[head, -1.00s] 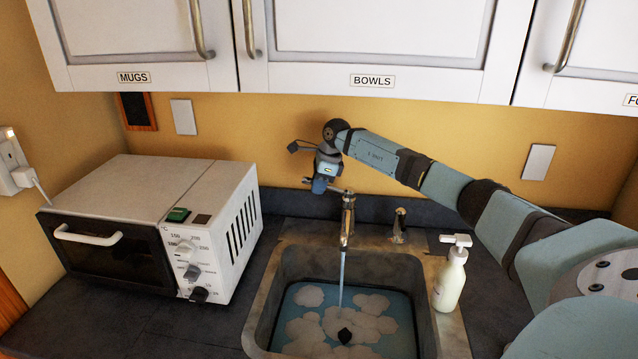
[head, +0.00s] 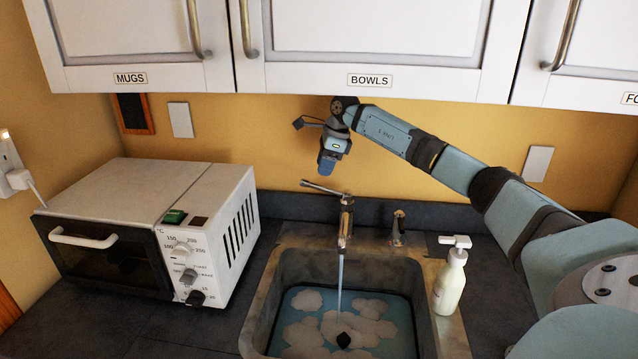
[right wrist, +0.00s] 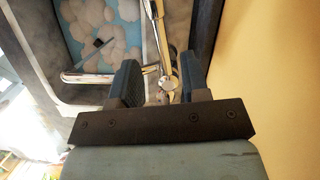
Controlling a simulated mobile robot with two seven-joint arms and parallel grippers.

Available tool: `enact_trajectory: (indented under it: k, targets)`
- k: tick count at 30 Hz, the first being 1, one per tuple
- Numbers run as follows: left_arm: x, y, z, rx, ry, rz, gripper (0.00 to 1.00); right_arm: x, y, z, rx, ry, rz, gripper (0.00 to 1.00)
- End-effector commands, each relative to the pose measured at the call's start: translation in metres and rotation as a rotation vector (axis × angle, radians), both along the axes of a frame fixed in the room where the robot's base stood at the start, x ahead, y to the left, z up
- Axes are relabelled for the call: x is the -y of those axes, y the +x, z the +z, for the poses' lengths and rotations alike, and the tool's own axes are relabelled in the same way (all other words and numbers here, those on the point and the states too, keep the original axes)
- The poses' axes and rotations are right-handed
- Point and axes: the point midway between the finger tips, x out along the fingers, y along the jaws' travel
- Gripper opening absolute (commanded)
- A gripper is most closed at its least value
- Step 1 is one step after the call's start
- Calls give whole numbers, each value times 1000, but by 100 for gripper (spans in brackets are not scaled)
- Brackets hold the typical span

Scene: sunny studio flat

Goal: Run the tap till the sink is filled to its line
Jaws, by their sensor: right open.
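The tap (head: 345,222) stands behind the sink, its lever (head: 322,188) pointing left. A stream of water (head: 340,285) runs from the spout into the sink (head: 262,310). The sink holds blue water with pale foam patches (head: 305,334) and a small dark thing (head: 344,340). I cannot make out a fill line. My right gripper (head: 327,166) is above the tap, apart from the lever. In the right wrist view the gripper (right wrist: 158,78) is open, with the tap and lever (right wrist: 88,76) beyond its fingers. My left gripper is not in view.
A white soap bottle (head: 450,283) stands right of the sink, and a small fitting (head: 398,226) is right of the tap. A toaster oven (head: 150,225) fills the counter at left. White cupboards (head: 385,45) hang above my right arm.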

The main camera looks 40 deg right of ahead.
Motion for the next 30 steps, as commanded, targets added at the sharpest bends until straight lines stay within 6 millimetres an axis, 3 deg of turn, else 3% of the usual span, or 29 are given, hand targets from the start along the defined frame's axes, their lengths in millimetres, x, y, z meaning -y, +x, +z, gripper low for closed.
enact_trajectory:
  k: [3,9,30]
  targets:
    - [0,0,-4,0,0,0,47,5,-5,21,3,0,-1,42]
    - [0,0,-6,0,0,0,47,9,-8,39,1,1,1,42]
    - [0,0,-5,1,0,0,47,9,-9,41,-1,1,0,42]
